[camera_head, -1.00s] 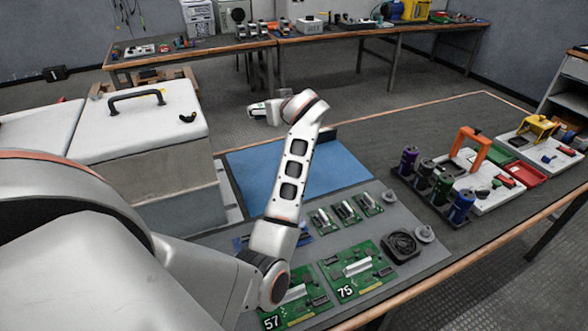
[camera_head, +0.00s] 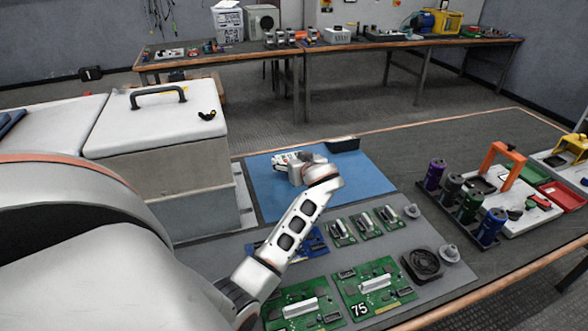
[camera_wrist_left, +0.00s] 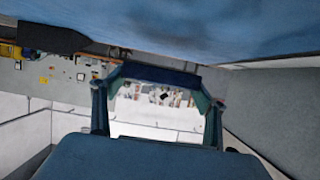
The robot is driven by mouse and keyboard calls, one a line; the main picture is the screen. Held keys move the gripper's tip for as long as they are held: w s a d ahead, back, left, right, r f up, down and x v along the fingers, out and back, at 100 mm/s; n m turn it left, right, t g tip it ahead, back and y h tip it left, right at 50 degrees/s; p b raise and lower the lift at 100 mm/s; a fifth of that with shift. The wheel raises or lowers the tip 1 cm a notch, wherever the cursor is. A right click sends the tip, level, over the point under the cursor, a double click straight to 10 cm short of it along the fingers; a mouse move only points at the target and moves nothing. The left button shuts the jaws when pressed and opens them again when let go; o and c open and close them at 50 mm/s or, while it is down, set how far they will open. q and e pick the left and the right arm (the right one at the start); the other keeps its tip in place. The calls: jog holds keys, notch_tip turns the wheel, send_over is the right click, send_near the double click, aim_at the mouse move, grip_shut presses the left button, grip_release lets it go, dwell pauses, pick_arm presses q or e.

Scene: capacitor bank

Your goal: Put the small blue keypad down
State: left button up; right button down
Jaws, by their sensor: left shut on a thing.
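My left gripper (camera_head: 284,160) is low over the far part of the blue mat (camera_head: 375,182) in the head view. In the left wrist view my left gripper (camera_wrist_left: 156,84) has its two fingers on either side of a narrow dark blue piece (camera_wrist_left: 155,74), which I take to be the keypad, and it is shut on it. The keypad's face is not readable. In the head view the hand and wrist hide the keypad. The blue mat's surface (camera_wrist_left: 200,25) fills the top of the wrist view, close to the piece; I cannot tell whether they touch. My right gripper is not in view.
A dark open box (camera_head: 343,144) stands at the mat's far edge. A blue board (camera_head: 312,242) and green boards (camera_head: 375,288) lie nearer on the grey mat. Coloured capacitors (camera_head: 468,204) stand at the right. A white-lidded chest (camera_head: 150,120) is at the left. The mat's right half is clear.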

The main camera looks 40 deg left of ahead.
pick_arm(q)
notch_tip(320, 180, down, 3)
jog(key=shift+r, duration=0.1)
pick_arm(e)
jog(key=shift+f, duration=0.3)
